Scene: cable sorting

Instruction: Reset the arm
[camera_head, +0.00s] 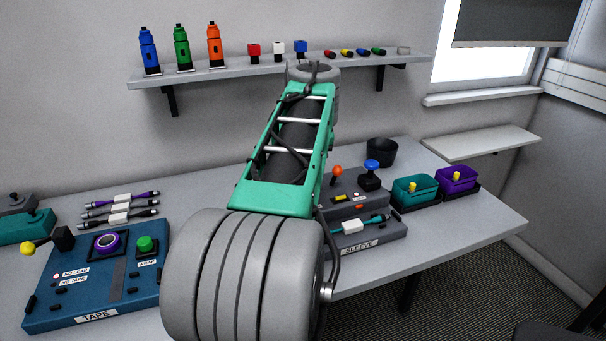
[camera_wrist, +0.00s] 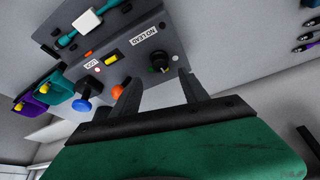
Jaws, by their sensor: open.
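My arm reaches up and away from me through the middle of the head view, a green link (camera_head: 275,200) above wide grey joints. In the head view my gripper is hidden behind the arm. In the wrist view my gripper (camera_wrist: 158,80) is open, its two dark fingers apart and nothing between them. The fingers appear over the edge of the grey SLEEVE station (camera_wrist: 120,45), apart from the blue knob (camera_wrist: 87,97). The SLEEVE station (camera_head: 360,215) also shows right of my arm in the head view, with a teal cable (camera_head: 354,226) lying on it.
The blue TAPE station (camera_head: 60,300) is at left, with several purple and black cables (camera_head: 119,207) behind it. Teal (camera_head: 414,190) and purple (camera_head: 456,179) bins and a black cup (camera_head: 382,153) stand at right. A wall shelf (camera_head: 230,76) holds bottles and small items behind my arm.

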